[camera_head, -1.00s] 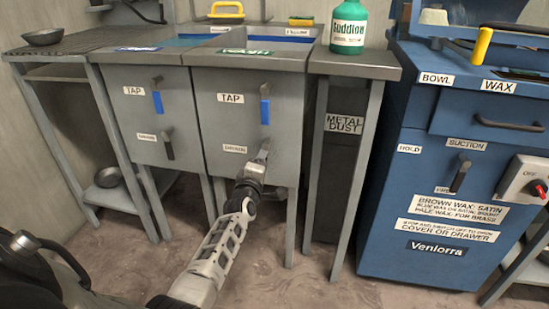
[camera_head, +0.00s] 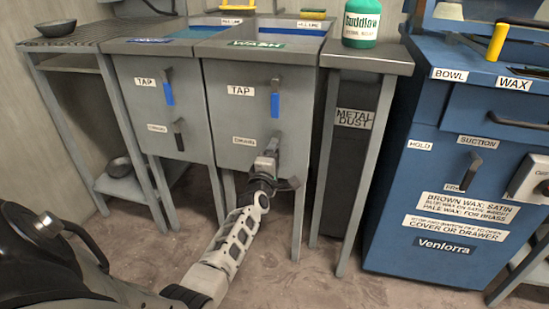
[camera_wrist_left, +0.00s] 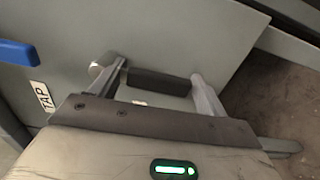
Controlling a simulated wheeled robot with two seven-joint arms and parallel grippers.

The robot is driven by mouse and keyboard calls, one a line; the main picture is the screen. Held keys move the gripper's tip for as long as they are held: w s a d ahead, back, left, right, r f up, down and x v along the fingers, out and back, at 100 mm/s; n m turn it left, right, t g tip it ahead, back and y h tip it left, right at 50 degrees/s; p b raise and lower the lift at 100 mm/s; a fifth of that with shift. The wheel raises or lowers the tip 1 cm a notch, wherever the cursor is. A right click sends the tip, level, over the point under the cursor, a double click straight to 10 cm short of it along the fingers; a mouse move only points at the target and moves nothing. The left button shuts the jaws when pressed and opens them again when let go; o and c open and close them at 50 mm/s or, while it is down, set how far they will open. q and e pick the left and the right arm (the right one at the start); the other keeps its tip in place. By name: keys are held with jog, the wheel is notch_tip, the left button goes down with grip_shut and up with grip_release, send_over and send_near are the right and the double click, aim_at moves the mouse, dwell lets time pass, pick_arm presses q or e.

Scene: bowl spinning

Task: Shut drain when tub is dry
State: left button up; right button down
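The wash tub (camera_head: 250,80) is a grey cabinet with a "WASH" label; a strip of its blue inside shows at the top, and I cannot tell whether it holds water. Its blue tap lever (camera_head: 275,100) points down. Below it, the drain lever is mostly hidden in the head view by my left gripper (camera_head: 268,160). Firm contact cannot be told. My right gripper is not in view.
A second tub (camera_head: 150,90) with its own tap and drain levers stands to the left. A metal dust bin (camera_head: 345,150) under a side table (camera_head: 375,60) and a blue polishing cabinet (camera_head: 430,160) stand to the right. Floor in front is clear.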

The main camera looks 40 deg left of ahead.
pick_arm(q)
jog(key=shift+o, duration=0.4)
jog(key=shift+s, duration=0.1)
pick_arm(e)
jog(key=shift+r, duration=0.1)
pick_arm(q)
jog(key=p+v, duration=0.7)
jog(key=v, duration=0.9)
jog(key=shift+p, duration=0.4)
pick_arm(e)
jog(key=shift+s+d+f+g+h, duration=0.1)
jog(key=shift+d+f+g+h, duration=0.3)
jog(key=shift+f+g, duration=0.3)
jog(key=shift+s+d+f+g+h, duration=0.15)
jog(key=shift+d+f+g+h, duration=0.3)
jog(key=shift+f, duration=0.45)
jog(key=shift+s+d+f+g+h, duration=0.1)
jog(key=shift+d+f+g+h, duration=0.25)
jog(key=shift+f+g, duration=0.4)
